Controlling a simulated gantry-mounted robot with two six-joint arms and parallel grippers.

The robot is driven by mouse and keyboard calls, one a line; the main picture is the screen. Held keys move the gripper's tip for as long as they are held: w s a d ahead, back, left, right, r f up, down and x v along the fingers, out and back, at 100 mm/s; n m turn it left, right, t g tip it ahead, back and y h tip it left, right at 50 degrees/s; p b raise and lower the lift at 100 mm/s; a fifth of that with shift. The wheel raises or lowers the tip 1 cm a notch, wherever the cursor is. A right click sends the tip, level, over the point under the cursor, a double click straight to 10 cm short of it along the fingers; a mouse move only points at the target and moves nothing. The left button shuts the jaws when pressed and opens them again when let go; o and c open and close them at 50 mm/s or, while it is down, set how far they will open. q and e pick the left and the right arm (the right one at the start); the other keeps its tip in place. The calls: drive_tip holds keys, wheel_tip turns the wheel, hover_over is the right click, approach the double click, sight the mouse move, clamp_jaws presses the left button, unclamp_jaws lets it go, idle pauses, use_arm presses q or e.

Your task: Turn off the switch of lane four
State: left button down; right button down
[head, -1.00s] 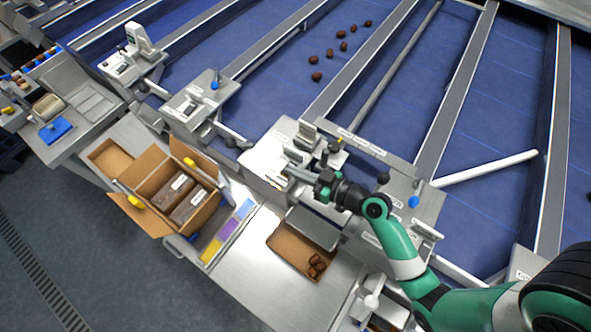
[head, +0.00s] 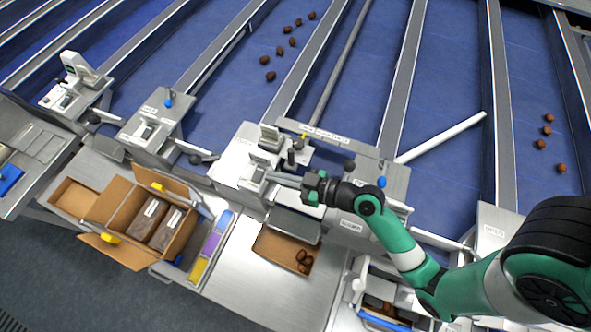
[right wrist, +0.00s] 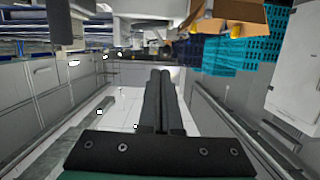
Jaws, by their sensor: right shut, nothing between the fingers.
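A grey control box (head: 238,155) with a white switch (head: 256,172) stands at the end of a lane in the middle of the head view. My right gripper (head: 273,178) is shut with nothing in it. Its fingertips are at the right side of this switch; I cannot tell whether they touch it. In the right wrist view the two dark fingers (right wrist: 160,85) lie together over a pale metal surface. Another box with a white switch (head: 146,131) stands to the left. The lane labels are too small to read, and the switch's position is unclear. My left gripper is not in view.
In front are an open carton (head: 108,205) with packs and a brown tray (head: 268,242) with dates. A blue-knobbed lever (head: 381,182) stands right of my gripper.

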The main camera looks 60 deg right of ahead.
drive_tip(key=v, duration=0.5)
drive_tip(key=shift+s+a+r+b, duration=0.1)
drive_tip(key=shift+s+b, duration=0.15)
drive_tip(key=shift+b, duration=0.05)
drive_tip(key=shift+a, duration=0.1)
drive_tip(key=w+a+r+n+t+y, duration=0.2)
drive_tip(key=w+a+r+n, duration=0.15)
drive_tip(key=r, duration=0.85)
drive_tip(key=w+a+r+n+t+y, duration=0.2)
drive_tip(key=w+a+r+n, duration=0.15)
drive_tip(key=r, duration=0.85)
drive_tip(key=w+a+r+n+t+y, duration=0.2)
drive_tip(key=w+a+r, duration=0.15)
drive_tip(key=r, duration=0.75)
drive_tip(key=s+d+r+m+t+h+p, duration=0.2)
drive_tip(key=r+p, duration=0.5)
drive_tip(key=r, duration=0.8)
drive_tip(key=s+d+r+m+t+h+p, duration=0.2)
drive_tip(key=r+m+t+h+p, duration=0.2)
drive_tip(key=r, duration=1.2)
drive_tip(key=m+p, duration=0.3)
drive_tip(key=p, duration=0.1)
drive_tip(key=shift+d+h, duration=0.2)
drive_tip(key=shift+h, duration=0.2)
